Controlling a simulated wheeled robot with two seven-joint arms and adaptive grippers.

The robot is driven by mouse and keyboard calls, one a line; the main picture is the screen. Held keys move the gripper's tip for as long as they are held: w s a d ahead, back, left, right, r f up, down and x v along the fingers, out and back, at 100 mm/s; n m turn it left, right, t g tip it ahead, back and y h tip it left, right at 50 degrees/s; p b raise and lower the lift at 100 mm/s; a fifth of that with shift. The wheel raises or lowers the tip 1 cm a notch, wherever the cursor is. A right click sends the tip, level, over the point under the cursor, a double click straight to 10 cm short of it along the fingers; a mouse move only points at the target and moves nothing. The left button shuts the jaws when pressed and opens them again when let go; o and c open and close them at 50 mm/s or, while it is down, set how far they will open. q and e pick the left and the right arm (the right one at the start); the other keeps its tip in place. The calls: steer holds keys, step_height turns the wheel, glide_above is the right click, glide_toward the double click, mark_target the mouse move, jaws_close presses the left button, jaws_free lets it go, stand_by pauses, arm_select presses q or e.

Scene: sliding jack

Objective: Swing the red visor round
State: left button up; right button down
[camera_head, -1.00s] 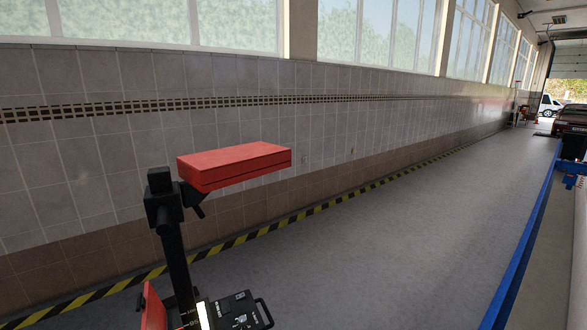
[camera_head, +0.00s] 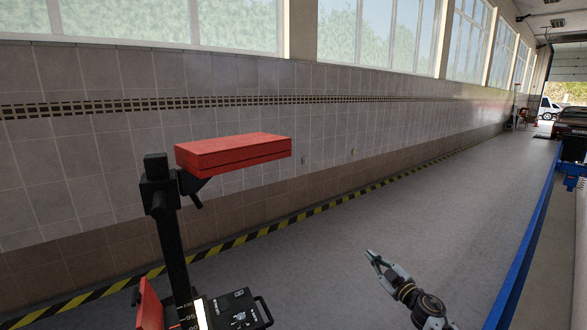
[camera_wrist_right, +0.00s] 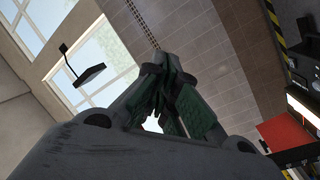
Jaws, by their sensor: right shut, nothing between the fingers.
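The red visor (camera_head: 232,153) is a flat red box at the top of a black post (camera_head: 176,255). It points to the right of the post in the head view. My right gripper (camera_head: 372,257) is at the lower right, well apart from the visor and lower in the picture, with free space between them. It is shut and empty. Its closed fingers (camera_wrist_right: 167,75) fill the middle of the right wrist view. A red panel (camera_wrist_right: 286,133) shows at the right of that view; I cannot tell whether it is the visor. My left gripper is not in view.
A black control box (camera_head: 240,309) and a red part (camera_head: 150,308) sit low on the post. A tiled wall (camera_head: 90,160) with a yellow-black floor stripe (camera_head: 235,243) runs behind. The grey floor (camera_head: 330,235) is open, up to a blue rail (camera_head: 530,240) at right.

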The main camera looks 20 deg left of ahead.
steer(key=s+a+r+n+g+y+b, duration=0.1)
steer(key=s+a+r+n, duration=0.3)
steer(key=r, duration=0.8)
steer(key=s+a+r+n+g+y+b, duration=0.1)
steer(key=s+a+r+n+g+b, duration=0.1)
steer(key=r, duration=1)
steer(key=s+a+r+n+g+y+b, duration=0.2)
steer(key=s+a+r+n, duration=0.5)
steer(key=r, duration=0.5)
steer(key=shift+a+r+n+g, duration=0.25)
steer(key=shift+a+n+g, duration=0.3)
steer(key=shift+n, duration=0.35)
steer(key=shift+a, duration=0.1)
